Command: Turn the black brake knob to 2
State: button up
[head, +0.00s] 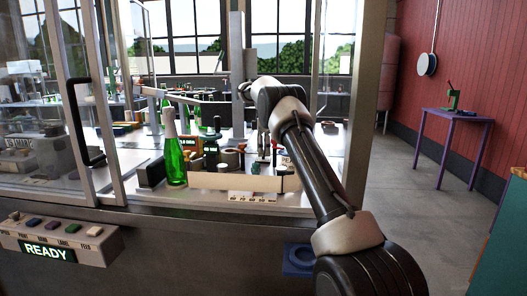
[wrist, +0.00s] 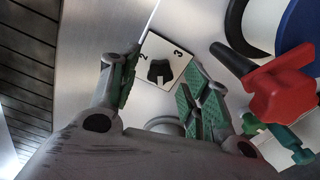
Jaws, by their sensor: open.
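The black brake knob (wrist: 160,71) sits on a white dial plate (wrist: 180,54) in the wrist view. The numbers 2 and 3 show on the plate; other marks are hidden or outside the visible part. I cannot tell which number the knob points at. My gripper (wrist: 161,65) is open, its green-padded fingers either side of the knob in the picture. Nothing is between the pads, and I cannot tell how far they are from the plate. In the head view my arm reaches into the cabinet; the knob cannot be made out there.
A red part with a black handle (wrist: 277,95) is close right of the fingers in the wrist view, with a green fitting (wrist: 290,145) below it. In the head view a green bottle (head: 175,160) stands left of my arm. A READY panel (head: 48,252) is at the front left.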

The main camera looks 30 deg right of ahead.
jog(key=shift+f, duration=0.3)
jog(key=c, duration=1)
